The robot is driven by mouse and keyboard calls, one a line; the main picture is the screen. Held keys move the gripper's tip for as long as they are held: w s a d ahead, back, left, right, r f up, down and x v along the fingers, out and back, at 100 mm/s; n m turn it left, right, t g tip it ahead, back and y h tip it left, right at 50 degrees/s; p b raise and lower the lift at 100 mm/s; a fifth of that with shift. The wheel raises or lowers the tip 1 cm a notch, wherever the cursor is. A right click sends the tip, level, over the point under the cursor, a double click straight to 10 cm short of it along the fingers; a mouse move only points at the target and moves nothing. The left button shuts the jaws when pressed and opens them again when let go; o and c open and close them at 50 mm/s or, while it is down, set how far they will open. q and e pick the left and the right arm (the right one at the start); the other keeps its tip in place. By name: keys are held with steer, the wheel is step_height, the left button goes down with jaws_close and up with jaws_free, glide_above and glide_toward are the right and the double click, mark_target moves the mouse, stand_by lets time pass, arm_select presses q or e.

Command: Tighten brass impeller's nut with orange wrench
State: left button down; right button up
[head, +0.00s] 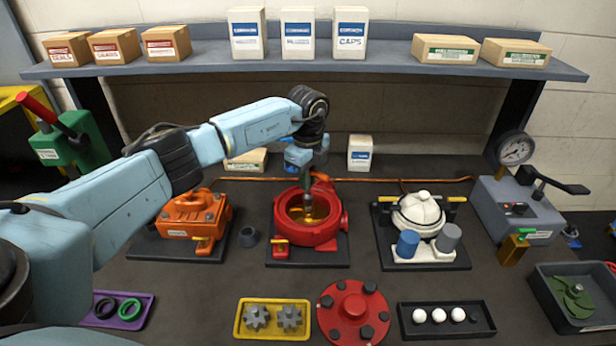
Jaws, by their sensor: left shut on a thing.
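The brass impeller (312,215) sits inside the round red housing (333,232) in the middle of the bench. My left arm reaches in from the left, and its gripper (305,168) points down above the housing. It is shut on an upright tool (308,196), seemingly the orange wrench, whose dark lower end reaches into the housing over the impeller. Little orange shows on the tool. The nut is hidden, and I cannot tell whether the tool touches it. My right gripper is not in view.
An orange motor (190,215) stands left of the housing, a white pump (420,214) right. In front lie a yellow gear tray (240,330), a red flange (352,312) and a black tray of white balls (405,328). A gauge unit (492,205) stands right. A shelf (385,64) spans the back.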

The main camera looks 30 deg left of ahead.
arm_select(q)
steer(key=shift+f, duration=0.1)
stand_by(0.4)
steer(key=shift+f+b, duration=0.7)
steer(key=shift+f, duration=0.4)
